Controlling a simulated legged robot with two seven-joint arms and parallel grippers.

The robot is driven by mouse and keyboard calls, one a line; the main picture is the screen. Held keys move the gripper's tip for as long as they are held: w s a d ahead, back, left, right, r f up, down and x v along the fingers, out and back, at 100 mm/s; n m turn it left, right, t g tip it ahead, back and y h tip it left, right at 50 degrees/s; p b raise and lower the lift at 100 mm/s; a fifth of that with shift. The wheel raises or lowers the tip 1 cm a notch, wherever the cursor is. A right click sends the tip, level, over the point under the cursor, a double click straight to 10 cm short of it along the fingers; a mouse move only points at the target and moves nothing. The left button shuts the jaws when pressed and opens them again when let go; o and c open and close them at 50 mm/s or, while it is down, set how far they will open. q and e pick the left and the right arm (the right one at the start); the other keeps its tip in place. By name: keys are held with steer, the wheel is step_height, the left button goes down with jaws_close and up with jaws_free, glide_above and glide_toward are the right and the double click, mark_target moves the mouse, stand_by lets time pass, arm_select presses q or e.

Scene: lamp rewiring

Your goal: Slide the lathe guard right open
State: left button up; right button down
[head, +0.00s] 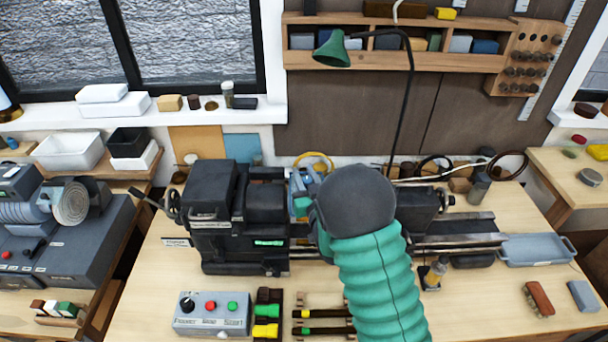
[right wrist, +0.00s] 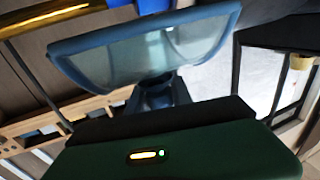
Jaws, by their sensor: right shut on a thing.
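The lathe (head: 228,215) stands on the bench in the middle of the head view, its bed (head: 455,235) running to the right. The lathe guard (right wrist: 150,45) is a clear curved panel with a blue frame, seen close up in the right wrist view. Part of the blue guard also shows in the head view (head: 299,190), left of my right wrist. My right gripper (right wrist: 160,108) is shut on the guard's blue mount below the panel. My right forearm and wrist hide most of the guard and the gripper in the head view. My left gripper is out of view.
A control box (head: 212,313) with a knob and buttons stands in front of the lathe. A blue-grey tray (head: 538,250), a brush (head: 538,299) and a blue block (head: 583,296) are at the right. A green lamp (head: 334,50) hangs above the lathe.

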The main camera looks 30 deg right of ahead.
stand_by(0.5)
stand_by(0.4)
steer(key=shift+w+a+f, duration=0.1)
steer(key=shift+w+a, duration=0.1)
steer(key=shift+a, duration=0.1)
steer(key=w+a+b, duration=0.1)
steer(key=a, duration=0.2)
steer(key=w+a+b, duration=0.2)
steer(key=a, duration=0.1)
steer(key=w+a+b, duration=0.1)
steer(key=w+a, duration=0.1)
steer(key=a, duration=0.1)
steer(key=shift+w, duration=0.25)
steer(key=shift+d, duration=0.15)
steer(key=c, duration=1.6)
jaws_free()
steer(key=o, duration=0.5)
steer(key=shift+w+d, duration=0.1)
steer(key=shift+c, duration=0.2)
steer(key=shift+w, duration=0.1)
